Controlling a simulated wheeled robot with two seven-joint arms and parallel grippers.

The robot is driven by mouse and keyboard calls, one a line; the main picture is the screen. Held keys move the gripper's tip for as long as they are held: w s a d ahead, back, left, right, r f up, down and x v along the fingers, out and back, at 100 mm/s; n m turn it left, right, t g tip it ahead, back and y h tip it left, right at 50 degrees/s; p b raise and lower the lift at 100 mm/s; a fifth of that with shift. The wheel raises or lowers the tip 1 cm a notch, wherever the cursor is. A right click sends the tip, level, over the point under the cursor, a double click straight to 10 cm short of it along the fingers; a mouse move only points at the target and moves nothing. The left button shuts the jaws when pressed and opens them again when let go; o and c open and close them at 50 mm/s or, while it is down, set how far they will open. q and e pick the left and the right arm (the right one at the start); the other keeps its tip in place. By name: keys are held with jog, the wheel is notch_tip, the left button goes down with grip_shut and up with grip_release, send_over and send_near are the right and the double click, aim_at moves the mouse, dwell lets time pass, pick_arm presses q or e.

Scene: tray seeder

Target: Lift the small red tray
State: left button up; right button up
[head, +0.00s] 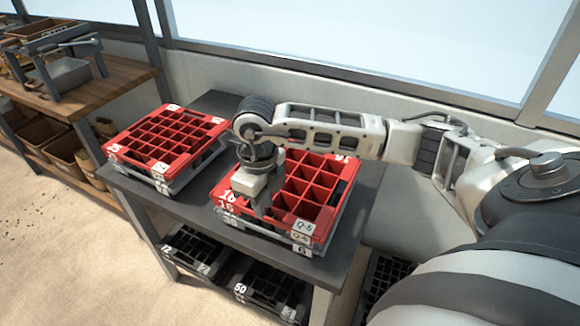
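Two red-topped tray stacks stand on a dark table. The right red tray (321,209) has larger square cells and a "16" mark at its front left corner, and it sits on top of other trays. The left red tray (183,121) has more, smaller cells and also tops a stack. I cannot tell from size alone which one is the small tray. My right gripper (262,208) points down at the front left part of the right red tray, and hides part of its cells. Its finger gap and any contact with the tray are unclear. My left gripper is not in view.
The dark table (207,205) has free room between the stacks. Black trays (262,283) lie on the shelf below. A wooden bench (119,82) with a metal device (66,72) stands at left, with bins (65,139) under it. A wall with windows runs behind.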

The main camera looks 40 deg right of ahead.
jog(key=f, duration=0.5)
jog(key=shift+w+a+f+p, duration=0.15)
jog(key=shift+w+p, duration=0.1)
jog(key=shift+p, duration=0.15)
grip_shut()
